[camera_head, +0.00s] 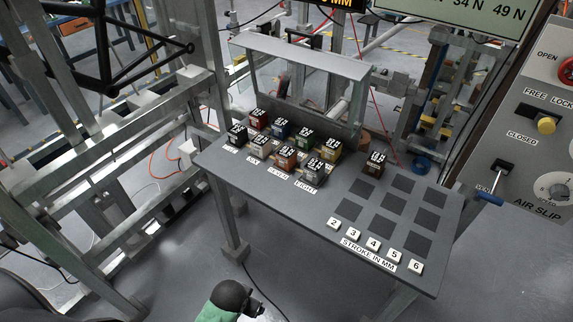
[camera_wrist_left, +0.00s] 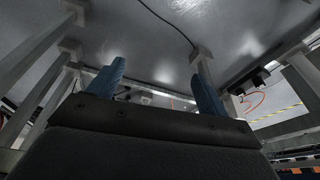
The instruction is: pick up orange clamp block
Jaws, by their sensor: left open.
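The orange clamp block (camera_head: 286,158) sits on the grey table among other blocks, in the front row above the label SEVEN. It has a black top with white print. My left gripper (camera_wrist_left: 158,80) shows in the left wrist view with its two blue fingers apart and nothing between them. That view shows grey floor and metal legs, and no clamp block. In the head view a green and black arm part shows at the bottom edge, below and apart from the table. My right gripper is not seen.
Several other coloured blocks stand close around the orange one, including a silver block (camera_head: 314,172) to its right. A metal frame (camera_head: 300,60) rises behind them. A brown block (camera_head: 375,164) stands apart near dark squares on the table (camera_head: 325,222). A control panel (camera_head: 525,150) is at right.

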